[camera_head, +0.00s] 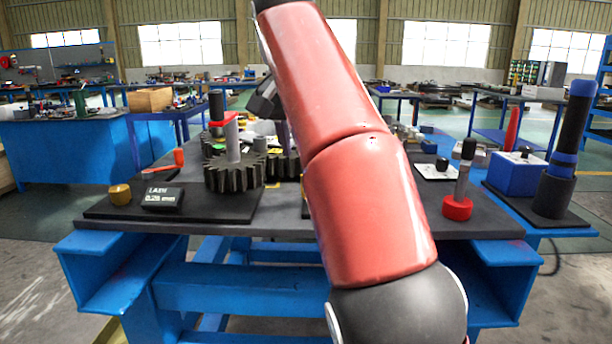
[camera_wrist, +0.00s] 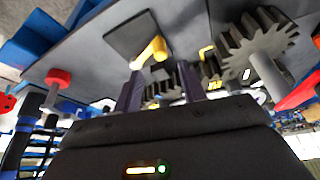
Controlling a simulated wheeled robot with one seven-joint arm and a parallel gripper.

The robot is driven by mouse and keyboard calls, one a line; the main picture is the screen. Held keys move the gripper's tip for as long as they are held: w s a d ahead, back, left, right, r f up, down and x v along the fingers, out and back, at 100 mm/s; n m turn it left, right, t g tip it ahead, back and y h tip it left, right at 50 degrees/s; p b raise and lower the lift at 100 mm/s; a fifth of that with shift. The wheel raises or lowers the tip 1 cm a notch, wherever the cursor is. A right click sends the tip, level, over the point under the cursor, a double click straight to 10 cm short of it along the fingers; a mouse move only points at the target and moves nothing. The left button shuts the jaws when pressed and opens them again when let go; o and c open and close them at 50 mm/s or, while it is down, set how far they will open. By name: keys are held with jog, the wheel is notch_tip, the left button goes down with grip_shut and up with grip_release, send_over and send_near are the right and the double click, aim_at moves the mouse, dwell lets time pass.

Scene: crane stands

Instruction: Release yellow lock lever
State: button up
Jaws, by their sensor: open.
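The yellow lever (camera_wrist: 152,51) shows in the wrist view, standing out from a dark square base plate (camera_wrist: 124,32) on the bench top. A small black block sits just below it in the picture. My gripper (camera_wrist: 159,74) is open, its two dark fingers apart, pointing toward the lever. The lever appears just beyond the fingertips, near the gap; I cannot tell whether they touch it. In the head view, part of my gripper (camera_head: 265,100) shows left of my red arm, above the bench. My arm hides the lever there.
A large gear (camera_head: 234,174) on a post stands left of my arm; a gear (camera_wrist: 257,42) is right in the wrist view. A thickness display (camera_head: 162,198) and brass weight (camera_head: 120,194) sit front left. A red-based post (camera_head: 457,207) stands right on the grey bench.

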jog(key=shift+x, duration=3.85)
grip_shut()
